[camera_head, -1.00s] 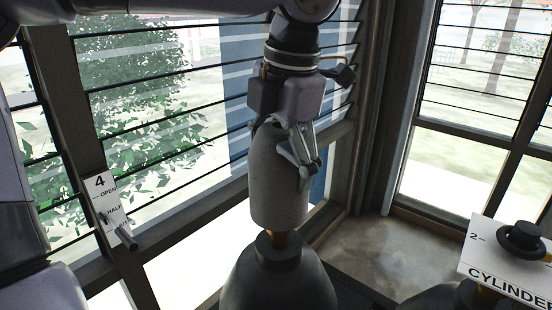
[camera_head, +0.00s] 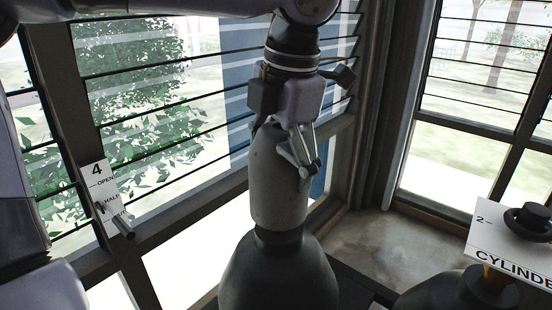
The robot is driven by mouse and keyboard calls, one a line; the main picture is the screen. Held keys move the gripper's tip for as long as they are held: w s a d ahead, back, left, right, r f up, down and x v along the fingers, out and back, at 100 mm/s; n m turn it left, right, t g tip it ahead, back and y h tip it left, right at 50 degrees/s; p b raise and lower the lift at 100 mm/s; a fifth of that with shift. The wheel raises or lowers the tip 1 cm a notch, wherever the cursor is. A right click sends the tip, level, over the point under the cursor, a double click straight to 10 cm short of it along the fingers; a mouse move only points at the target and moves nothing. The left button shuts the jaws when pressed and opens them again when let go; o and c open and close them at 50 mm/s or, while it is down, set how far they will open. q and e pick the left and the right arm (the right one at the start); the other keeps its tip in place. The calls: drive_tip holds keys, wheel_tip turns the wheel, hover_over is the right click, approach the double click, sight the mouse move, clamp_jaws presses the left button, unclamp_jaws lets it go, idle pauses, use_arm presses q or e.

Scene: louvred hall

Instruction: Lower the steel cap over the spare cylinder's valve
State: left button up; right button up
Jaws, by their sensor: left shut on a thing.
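The grey steel cap (camera_head: 277,193) hangs upright in the middle of the head view. My left gripper (camera_head: 283,148) is shut on its upper part from above. The spare cylinder (camera_head: 277,277) stands directly below, dark with a rounded shoulder and a neck collar (camera_head: 279,239). The cap's lower rim is at the collar, with little or no gap showing; whether it touches cannot be told. The valve is hidden, apparently inside the cap. My right gripper is not in view.
A second cylinder (camera_head: 439,292) stands at the lower right, with a black knob (camera_head: 529,221) and a white label card (camera_head: 497,244). Louvred windows (camera_head: 150,110) stand behind. A lever with a white "4" plate (camera_head: 98,180) is at left. Bare floor (camera_head: 372,241) shows between.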

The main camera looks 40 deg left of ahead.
sight(280, 130)
use_arm(q)
drive_tip(key=shift+f+b, duration=1.15)
drive_tip(key=shift+f, duration=0.3)
drive_tip(key=o, duration=2.1)
drive_tip(key=shift+s, duration=0.1)
drive_tip(key=shift+o, duration=0.2)
drive_tip(key=r+p, duration=0.6)
drive_tip(key=r, duration=0.1)
drive_tip(key=shift+d+r, duration=0.1)
drive_tip(key=shift+d, duration=0.25)
